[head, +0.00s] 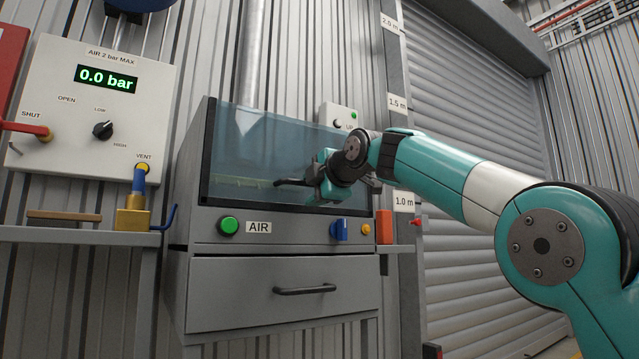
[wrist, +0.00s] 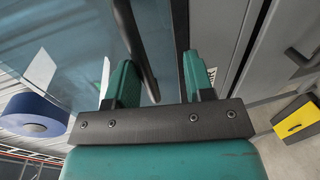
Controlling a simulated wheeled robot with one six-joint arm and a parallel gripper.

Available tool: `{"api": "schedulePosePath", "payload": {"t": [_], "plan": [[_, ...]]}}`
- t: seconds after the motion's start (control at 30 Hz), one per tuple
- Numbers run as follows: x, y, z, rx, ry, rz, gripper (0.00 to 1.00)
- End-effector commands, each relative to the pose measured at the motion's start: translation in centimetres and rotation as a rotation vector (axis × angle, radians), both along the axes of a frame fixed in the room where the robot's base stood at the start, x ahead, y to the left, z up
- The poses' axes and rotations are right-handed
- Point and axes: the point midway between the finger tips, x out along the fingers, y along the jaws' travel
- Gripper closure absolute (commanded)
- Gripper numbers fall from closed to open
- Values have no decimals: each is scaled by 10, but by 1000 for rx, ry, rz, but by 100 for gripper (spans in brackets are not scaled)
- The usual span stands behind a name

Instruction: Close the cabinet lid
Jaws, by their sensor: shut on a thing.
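The cabinet lid (head: 262,140) is a blue-tinted clear panel with a dark frame, on the front of the grey cabinet (head: 290,233). It comes down close to the front panel, but I cannot tell whether it is fully seated. My gripper (head: 308,180) is at the right part of the lid, shut on the dark lid handle (head: 287,183). In the wrist view the handle (wrist: 136,42) runs as a dark bar between the two teal fingers of my gripper (wrist: 160,82). The lid's glass (wrist: 75,35) shows at the left there. The exact finger contact is partly hidden.
The cabinet front has a green button (head: 228,226), a blue knob (head: 339,230) and a drawer (head: 285,292). An air panel (head: 90,105) reading 0.0 bar hangs at the left. A brass block (head: 132,217) and an orange cylinder (head: 384,227) stand on side shelves.

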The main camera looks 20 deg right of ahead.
Motion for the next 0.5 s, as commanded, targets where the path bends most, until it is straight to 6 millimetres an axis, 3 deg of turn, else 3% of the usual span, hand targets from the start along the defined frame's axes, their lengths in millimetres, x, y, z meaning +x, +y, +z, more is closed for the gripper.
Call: {"api": "schedulePosePath", "payload": {"t": [0.17, 0.5], "plan": [[-11, -5, -2, -3, 13, -1, 60], [-87, -28, 19, -1, 1, -2, 60]]}}
